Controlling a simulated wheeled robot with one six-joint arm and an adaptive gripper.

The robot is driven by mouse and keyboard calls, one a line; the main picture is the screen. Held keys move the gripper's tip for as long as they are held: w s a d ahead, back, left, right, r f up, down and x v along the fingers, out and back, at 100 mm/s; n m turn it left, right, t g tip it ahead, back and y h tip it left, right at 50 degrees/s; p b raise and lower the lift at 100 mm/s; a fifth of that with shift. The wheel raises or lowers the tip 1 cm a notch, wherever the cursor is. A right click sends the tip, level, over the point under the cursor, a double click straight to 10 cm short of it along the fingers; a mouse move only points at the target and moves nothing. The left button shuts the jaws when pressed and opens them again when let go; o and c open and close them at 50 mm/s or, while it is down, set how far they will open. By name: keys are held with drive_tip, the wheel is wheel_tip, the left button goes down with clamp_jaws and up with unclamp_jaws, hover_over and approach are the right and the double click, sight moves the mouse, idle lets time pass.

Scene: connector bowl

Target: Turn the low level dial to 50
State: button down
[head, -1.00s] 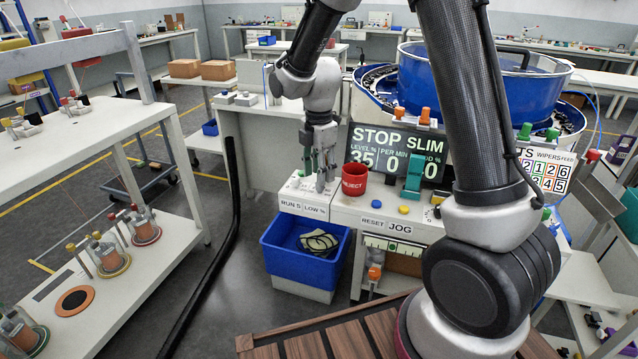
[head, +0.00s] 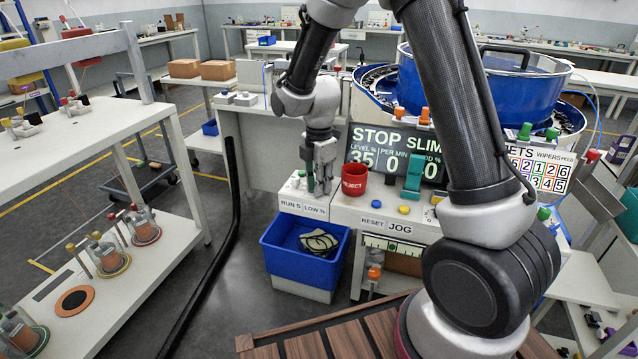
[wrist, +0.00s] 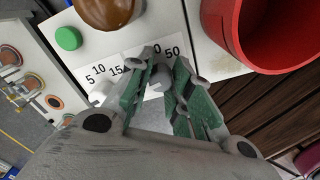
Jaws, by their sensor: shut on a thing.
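The low level dial (wrist: 160,76) is a small grey knob on the pale console, seen between my fingertips in the wrist view. Its printed scale runs from 5, 10 and 15 on the left to 50 on the right; my fingers hide the middle numbers. I cannot tell where its pointer stands. My gripper (wrist: 152,84), with green finger pads, is shut on the dial. In the head view my gripper (head: 319,190) reaches down onto the console above the LOW % label (head: 315,210). The display (head: 392,153) reads 35 under LEVEL %.
A red REJECT cup (head: 354,180) stands close right of my gripper; it also shows in the wrist view (wrist: 265,35). A green button (wrist: 68,38) and an orange-brown knob (wrist: 106,10) lie near the dial. A blue bin (head: 290,262) sits below the console.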

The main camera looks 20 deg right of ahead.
drive_tip(key=shift+m, duration=0.4)
drive_tip(key=m, duration=0.3)
drive_tip(key=shift+w+m, duration=0.1)
drive_tip(key=shift+m, duration=0.2)
drive_tip(key=m, duration=0.3)
drive_tip(key=shift+m, duration=0.4)
drive_tip(key=m, duration=0.7)
drive_tip(key=shift+w, duration=0.1)
drive_tip(key=m, duration=0.3)
drive_tip(key=shift+m, duration=0.4)
drive_tip(key=m, duration=0.3)
drive_tip(key=shift+d+m, duration=0.1)
drive_tip(key=shift+m, duration=0.2)
drive_tip(key=m, duration=0.3)
drive_tip(key=shift+m, duration=2.1)
drive_tip(key=shift+r, duration=0.1)
